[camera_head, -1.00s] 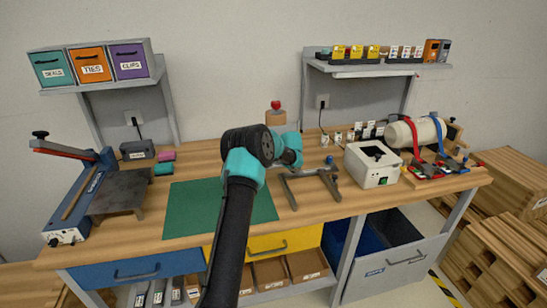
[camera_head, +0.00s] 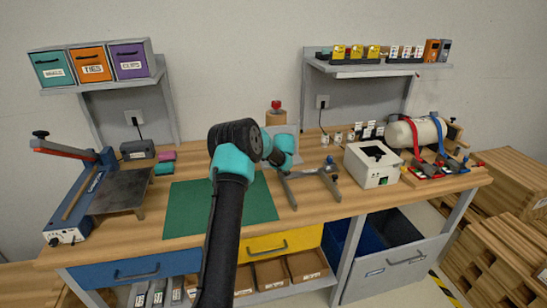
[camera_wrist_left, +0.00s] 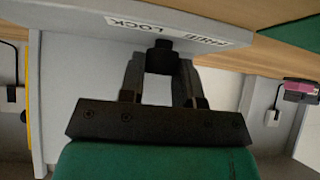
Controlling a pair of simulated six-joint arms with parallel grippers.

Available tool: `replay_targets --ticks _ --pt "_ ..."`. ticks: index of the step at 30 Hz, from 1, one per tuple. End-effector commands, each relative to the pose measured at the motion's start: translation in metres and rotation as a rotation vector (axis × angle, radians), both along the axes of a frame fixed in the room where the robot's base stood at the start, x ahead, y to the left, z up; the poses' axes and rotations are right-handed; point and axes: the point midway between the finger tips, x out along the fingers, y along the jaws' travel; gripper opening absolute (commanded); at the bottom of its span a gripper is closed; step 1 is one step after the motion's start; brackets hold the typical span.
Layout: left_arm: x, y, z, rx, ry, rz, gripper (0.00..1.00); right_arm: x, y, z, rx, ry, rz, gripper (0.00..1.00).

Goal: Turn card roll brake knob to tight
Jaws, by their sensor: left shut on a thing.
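In the left wrist view a small black knob (camera_wrist_left: 161,46) stands on a grey panel (camera_wrist_left: 95,62), beside a white label (camera_wrist_left: 170,30) that reads LOCK. My left gripper (camera_wrist_left: 162,66) is shut on this knob, with a finger on each side. Other lettering on the label is too small to read. In the head view my left arm reaches to the middle of the bench, and its own links hide the fingertips and the knob. A grey panel (camera_head: 287,130) shows partly behind the wrist. The knob's setting cannot be told. My right gripper is not in view.
A grey frame (camera_head: 290,195) stands right of my wrist, with a white box (camera_head: 372,178) further right. A white roll with red and blue straps (camera_head: 398,134) lies at the far right. The green mat (camera_head: 190,215) is clear on its left part.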

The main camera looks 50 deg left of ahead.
Motion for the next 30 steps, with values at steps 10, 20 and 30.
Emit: replay_targets --ticks 10,20,30 --pt "0.000 0.000 0.000 0.000 0.000 0.001 0.56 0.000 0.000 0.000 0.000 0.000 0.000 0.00" --pt "-0.001 -0.004 0.005 0.000 -0.002 0.001 0.56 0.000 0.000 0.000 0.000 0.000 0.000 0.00" --pt "-0.015 -0.036 0.040 0.000 -0.002 0.000 0.56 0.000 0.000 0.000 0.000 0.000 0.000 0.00"
